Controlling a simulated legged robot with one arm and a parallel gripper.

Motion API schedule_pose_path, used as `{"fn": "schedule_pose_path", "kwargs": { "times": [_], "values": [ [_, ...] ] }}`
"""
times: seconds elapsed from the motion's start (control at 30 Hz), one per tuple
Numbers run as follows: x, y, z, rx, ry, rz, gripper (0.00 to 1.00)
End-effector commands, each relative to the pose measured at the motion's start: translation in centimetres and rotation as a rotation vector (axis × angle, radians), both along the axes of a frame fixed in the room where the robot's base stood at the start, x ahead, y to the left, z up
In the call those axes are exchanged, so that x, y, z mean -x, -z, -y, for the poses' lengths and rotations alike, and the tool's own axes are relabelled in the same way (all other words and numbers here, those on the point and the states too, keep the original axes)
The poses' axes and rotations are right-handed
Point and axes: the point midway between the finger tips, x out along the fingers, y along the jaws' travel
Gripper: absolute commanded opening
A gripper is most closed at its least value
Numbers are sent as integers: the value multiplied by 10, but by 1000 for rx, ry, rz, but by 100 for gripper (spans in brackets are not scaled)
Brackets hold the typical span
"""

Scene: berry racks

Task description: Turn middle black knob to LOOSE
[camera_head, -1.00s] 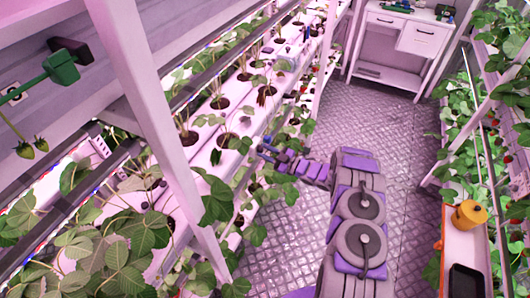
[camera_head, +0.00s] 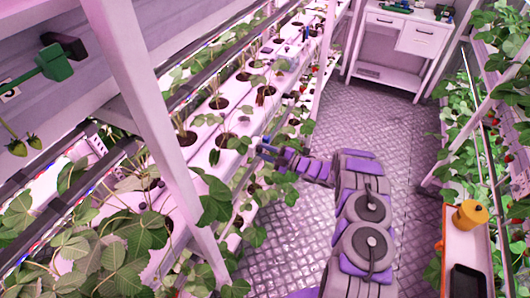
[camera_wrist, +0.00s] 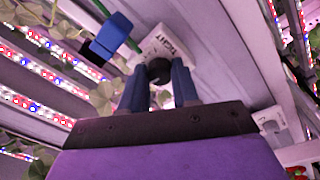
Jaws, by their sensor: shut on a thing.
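The black knob (camera_wrist: 159,71) sits on a white plate (camera_wrist: 172,42) in the wrist view; the letters on the plate seem to read TIGHT. My gripper (camera_wrist: 160,84) has its two blue fingers on either side of the knob and is shut on it. The fingers hide part of the knob, and its pointing direction cannot be made out. In the head view my gripper (camera_head: 264,146) is at the edge of the left planting rack, and the knob is too small to tell there.
The left planting rack (camera_head: 205,133) is full of leafy plants beside my arm. A sloping post (camera_head: 150,110) stands in front of it. A shelf with an orange-yellow container (camera_head: 469,214) is at right. A white cabinet (camera_head: 415,38) is at the back. The patterned aisle floor (camera_head: 375,110) is clear.

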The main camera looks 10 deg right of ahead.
Motion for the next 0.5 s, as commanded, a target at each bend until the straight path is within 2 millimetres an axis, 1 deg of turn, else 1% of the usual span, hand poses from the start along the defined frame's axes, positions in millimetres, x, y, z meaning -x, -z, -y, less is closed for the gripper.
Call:
{"fn": "schedule_pose_path", "kwargs": {
  "times": [0.3, 0.33, 0.5],
  "values": [
    [1, 2, 0, 0, -1, -2, 0],
    [1, 2, 0, 0, -1, -2, 31],
    [1, 2, -1, 1, -2, -3, 47]
  ]
}}
